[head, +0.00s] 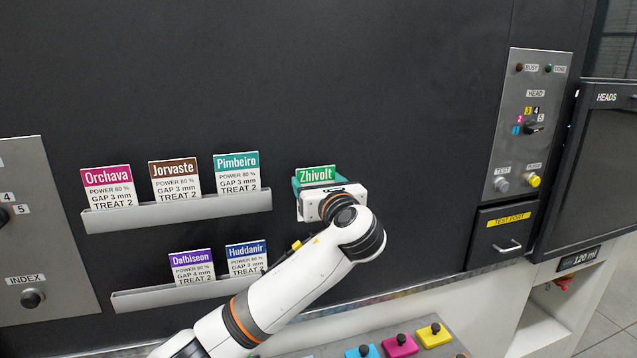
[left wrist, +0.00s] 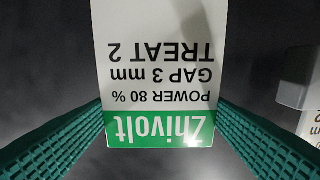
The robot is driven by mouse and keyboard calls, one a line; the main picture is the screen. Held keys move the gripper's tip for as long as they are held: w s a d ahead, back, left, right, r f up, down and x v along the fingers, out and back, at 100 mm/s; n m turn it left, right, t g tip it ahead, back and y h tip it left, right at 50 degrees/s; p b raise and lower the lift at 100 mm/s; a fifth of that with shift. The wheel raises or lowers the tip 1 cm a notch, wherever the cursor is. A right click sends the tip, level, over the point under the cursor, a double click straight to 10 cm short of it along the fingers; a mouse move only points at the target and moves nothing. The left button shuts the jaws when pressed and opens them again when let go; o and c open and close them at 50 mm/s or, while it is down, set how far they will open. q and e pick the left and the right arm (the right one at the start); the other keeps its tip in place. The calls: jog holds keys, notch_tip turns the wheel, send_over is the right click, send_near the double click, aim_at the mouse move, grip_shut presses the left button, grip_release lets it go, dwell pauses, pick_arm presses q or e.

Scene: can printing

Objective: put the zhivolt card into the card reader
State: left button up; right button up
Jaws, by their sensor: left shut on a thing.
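The Zhivolt card (head: 316,174) is white with a green top band. It stands upright in front of the dark panel, right of the upper card rack. My left gripper (head: 318,190) is shut on it, and the arm hides the card's lower part in the head view. In the left wrist view the card (left wrist: 158,75) appears upside down between the two green fingers (left wrist: 158,135). I cannot make out the card reader. My right gripper is not in view.
The upper rack (head: 180,212) holds the Orchava, Jorvaste and Pimbeiro cards. The lower rack (head: 150,299) holds Dalbiseon and Huddanir. A control panel (head: 520,130) and a test port drawer (head: 497,248) stand right. The panel between is clear.

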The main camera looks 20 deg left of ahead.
pick_arm(q)
jog(key=shift+r+p, duration=0.2)
jog(key=shift+p, duration=0.45)
notch_tip(320, 180, down, 6)
jog(key=b, duration=0.2)
jog(key=shift+s, duration=0.1)
dwell(0.4)
jog(key=shift+p, duration=0.35)
dwell(0.7)
jog(key=shift+p, duration=0.5)
dwell(0.4)
